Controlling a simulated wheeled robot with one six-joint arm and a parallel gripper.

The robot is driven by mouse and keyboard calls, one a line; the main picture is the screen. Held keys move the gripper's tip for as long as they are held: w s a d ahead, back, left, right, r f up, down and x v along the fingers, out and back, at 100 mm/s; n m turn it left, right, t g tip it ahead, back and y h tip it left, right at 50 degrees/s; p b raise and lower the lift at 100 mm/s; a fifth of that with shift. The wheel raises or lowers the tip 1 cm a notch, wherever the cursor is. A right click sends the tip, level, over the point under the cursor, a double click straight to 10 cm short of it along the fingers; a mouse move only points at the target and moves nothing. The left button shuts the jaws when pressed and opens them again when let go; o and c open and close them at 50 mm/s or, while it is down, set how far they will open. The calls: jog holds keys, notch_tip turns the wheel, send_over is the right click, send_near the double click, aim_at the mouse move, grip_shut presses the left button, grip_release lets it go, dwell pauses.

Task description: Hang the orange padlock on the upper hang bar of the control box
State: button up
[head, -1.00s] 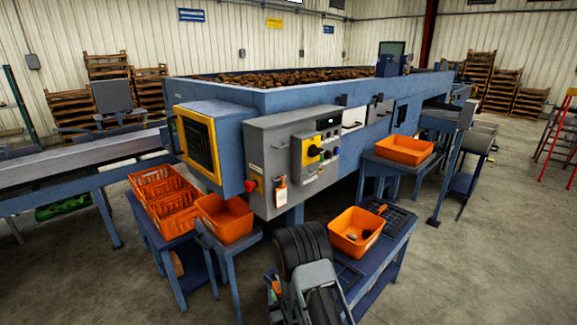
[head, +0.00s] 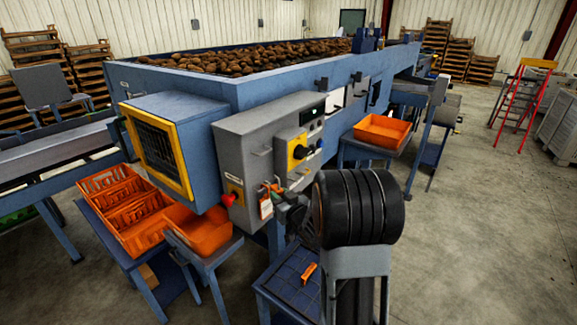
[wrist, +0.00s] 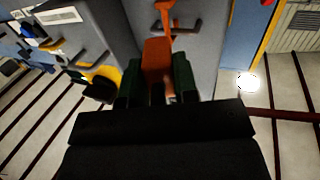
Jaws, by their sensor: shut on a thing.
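My gripper (head: 276,190) is at the front of the grey control box (head: 232,150), low on its face. In the wrist view its dark green fingers (wrist: 157,75) are shut on the orange padlock (wrist: 158,58). A narrower orange part (wrist: 165,12) shows above the padlock body in that view; I cannot tell whether it is the shackle or a separate piece. A short dark bar (wrist: 180,29) beside it stands on the grey face. In the head view the upper hang bar (head: 262,152) is above my gripper and looks empty. A white and orange tag (head: 265,206) hangs low on the box.
A yellow switch plate (head: 297,150) is right of the hang bar, and a red stop button (head: 228,199) is at lower left. Orange crates (head: 125,205) and a bin (head: 200,230) stand below. An orange item (head: 308,273) lies on the blue table (head: 285,280).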

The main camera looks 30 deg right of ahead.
notch_tip(320, 180, up, 9)
jog(key=s+d+n+g+y+p, duration=0.1)
jog(key=d+n+g+y+p, duration=0.1)
jog(key=n+y, duration=0.3)
jog(key=shift+m+y, duration=0.3)
jog(key=shift+y, duration=0.3)
jog(key=shift+r+b+x, duration=0.2)
jog(key=shift+b+x, duration=0.25)
jog(key=shift+x, duration=1.1)
jog(key=shift+r+b+x, duration=0.15)
jog(key=shift+b+x, duration=0.25)
jog(key=shift+x, duration=1.2)
jog(key=shift+w+d+f+b, duration=0.1)
jog(key=shift+f+b, duration=0.3)
jog(key=shift+f, duration=0.2)
jog(key=o, duration=1)
jog(key=shift+f, duration=0.1)
